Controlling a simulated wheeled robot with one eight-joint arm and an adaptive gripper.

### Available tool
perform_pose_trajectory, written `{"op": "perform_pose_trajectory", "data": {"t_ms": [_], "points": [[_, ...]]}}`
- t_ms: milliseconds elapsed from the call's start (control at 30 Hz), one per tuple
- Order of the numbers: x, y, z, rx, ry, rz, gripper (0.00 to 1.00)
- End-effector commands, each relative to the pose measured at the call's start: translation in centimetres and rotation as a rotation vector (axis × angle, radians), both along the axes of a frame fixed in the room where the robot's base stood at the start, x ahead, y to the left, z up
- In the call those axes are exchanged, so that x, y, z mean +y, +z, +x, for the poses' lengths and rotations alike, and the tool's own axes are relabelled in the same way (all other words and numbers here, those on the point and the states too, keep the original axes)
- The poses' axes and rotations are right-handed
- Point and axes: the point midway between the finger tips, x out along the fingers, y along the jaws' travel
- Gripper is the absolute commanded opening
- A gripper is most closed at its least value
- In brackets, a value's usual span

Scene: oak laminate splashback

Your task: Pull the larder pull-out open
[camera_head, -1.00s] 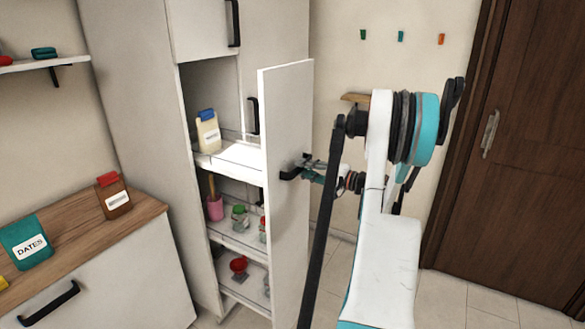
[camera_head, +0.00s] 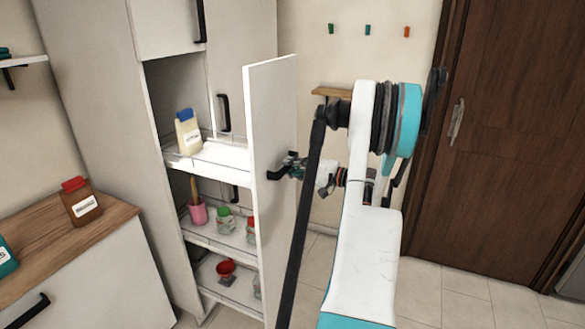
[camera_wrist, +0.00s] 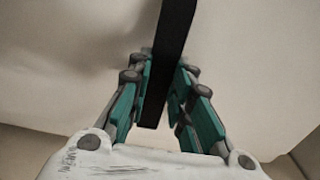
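The larder pull-out (camera_head: 272,120) stands partly out of the tall white cabinet, its plain white front toward the right. Its wire-railed shelves show in the gap, holding a cream packet with a blue cap (camera_head: 188,132), a pink cup (camera_head: 198,213), jars and a red item (camera_head: 226,268). My gripper (camera_head: 290,166) is at the black handle (camera_head: 275,175) on the front. In the wrist view, the black handle bar (camera_wrist: 171,50) runs between the teal fingers of my gripper (camera_wrist: 167,90), which are closed around it. Exact contact on the right finger is hard to tell.
A wooden counter (camera_head: 95,235) with a brown jar (camera_head: 80,201) stands left of the cabinet. A brown door (camera_head: 500,130) and several wall hooks (camera_head: 367,30) are at the right. The tiled floor (camera_head: 450,295) on the right is clear.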

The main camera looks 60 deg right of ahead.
Motion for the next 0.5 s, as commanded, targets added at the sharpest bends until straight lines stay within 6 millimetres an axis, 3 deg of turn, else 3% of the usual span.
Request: {"op": "perform_pose_trajectory", "data": {"t_ms": [33,100,500], "points": [[0.01,-0.06,0.02,0.001,0.000,0.000,0.31],[0.01,-0.05,0.02,0.001,0.000,0.000,0.40],[-0.10,-0.01,-0.52,0.000,-0.002,0.000,0.40]]}}
